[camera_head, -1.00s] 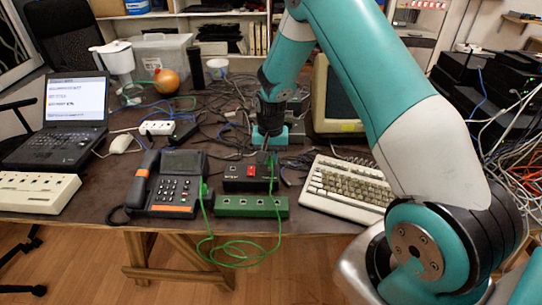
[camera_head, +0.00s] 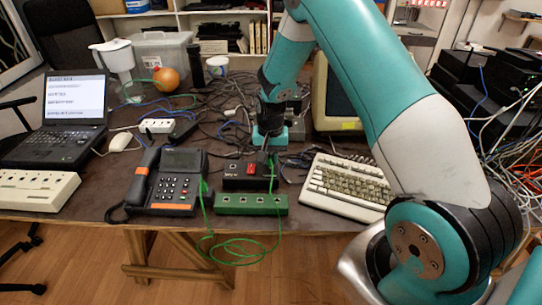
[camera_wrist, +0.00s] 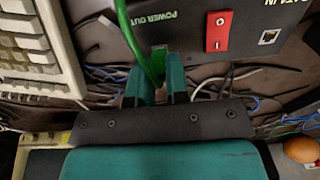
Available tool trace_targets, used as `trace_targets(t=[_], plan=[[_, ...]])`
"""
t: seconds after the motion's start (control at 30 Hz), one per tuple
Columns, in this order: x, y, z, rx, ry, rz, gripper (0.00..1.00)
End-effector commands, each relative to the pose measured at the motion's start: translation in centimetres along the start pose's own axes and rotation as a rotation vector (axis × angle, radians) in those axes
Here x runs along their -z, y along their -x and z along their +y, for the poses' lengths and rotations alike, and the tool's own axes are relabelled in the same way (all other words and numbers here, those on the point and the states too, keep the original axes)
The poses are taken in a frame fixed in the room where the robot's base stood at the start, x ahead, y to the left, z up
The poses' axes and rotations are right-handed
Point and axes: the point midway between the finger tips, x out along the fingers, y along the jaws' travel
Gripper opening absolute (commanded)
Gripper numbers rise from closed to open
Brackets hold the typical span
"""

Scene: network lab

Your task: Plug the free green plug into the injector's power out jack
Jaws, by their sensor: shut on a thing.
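The injector (camera_head: 240,184) is a black box with a red switch, standing behind a green box near the table's front edge. In the wrist view, the injector (camera_wrist: 240,45) shows upside-down POWER OUT lettering, the red switch (camera_wrist: 218,31) and a DATA IN jack (camera_wrist: 268,37). My gripper (camera_head: 268,150) is at the injector's back right. In the wrist view, my gripper (camera_wrist: 157,86) is shut on the green plug (camera_wrist: 158,56), by the edge under the POWER OUT lettering. The power out jack is hidden, so I cannot tell whether the plug is in it.
A green cable (camera_head: 240,240) hangs in loops off the front edge. The green box (camera_head: 250,204) stands in front of the injector. A phone (camera_head: 178,184) is to the left, a keyboard (camera_head: 348,185) to the right. Loose dark cables (camera_head: 220,125) lie behind.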

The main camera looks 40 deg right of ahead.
Motion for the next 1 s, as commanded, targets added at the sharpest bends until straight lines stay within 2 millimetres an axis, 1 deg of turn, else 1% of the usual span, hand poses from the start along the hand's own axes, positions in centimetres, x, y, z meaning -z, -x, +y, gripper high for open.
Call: trace_targets(t=[0.47,0.93,0.97,1.0], plan=[[0.01,-0.01,0.00,0.000,0.000,0.000,0.00],[0.00,-0.66,0.00,0.000,0.000,0.000,0.00],[0.00,-0.66,0.00,0.000,0.000,0.000,0.18],[0.00,-0.62,0.00,0.000,0.000,0.000,0.27]])
